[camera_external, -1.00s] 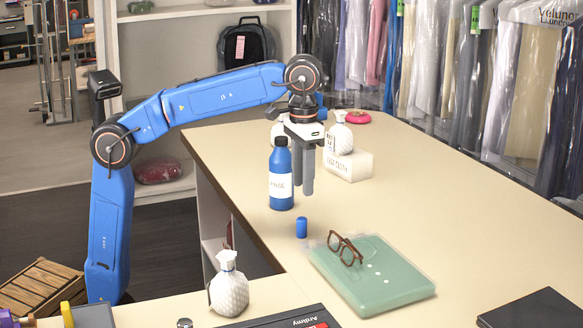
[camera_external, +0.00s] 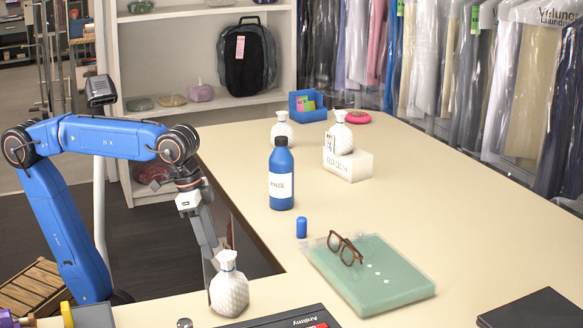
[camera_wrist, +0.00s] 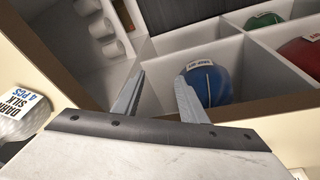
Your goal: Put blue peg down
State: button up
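The blue peg (camera_external: 301,227) is a small blue cylinder standing upright on the beige counter (camera_external: 420,190), between the blue rinse bottle and the green folder. It does not show in the wrist view. My gripper (camera_wrist: 160,77) is open, with nothing between its fingers. In the external view my gripper (camera_external: 211,258) points down at the counter's left edge, well left of the peg and beside a white textured bottle (camera_external: 229,291). That bottle partly hides the fingertips.
The blue rinse bottle (camera_external: 281,175) stands behind the peg. A green folder (camera_external: 385,283) with brown glasses (camera_external: 345,248) lies right of it. Below my gripper, the wrist view shows open shelf compartments with a blue bundle (camera_wrist: 207,85). The counter's right middle is clear.

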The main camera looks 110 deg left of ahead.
jog(key=s+d+f+m+t, duration=0.1)
jog(key=s+d+f+m, duration=0.2)
jog(key=s+f, duration=1)
notch_tip(320, 180, down, 4)
jog(key=shift+d+f+t, duration=0.1)
jog(key=shift+d+t, duration=0.3)
jog(key=shift+d, duration=0.2)
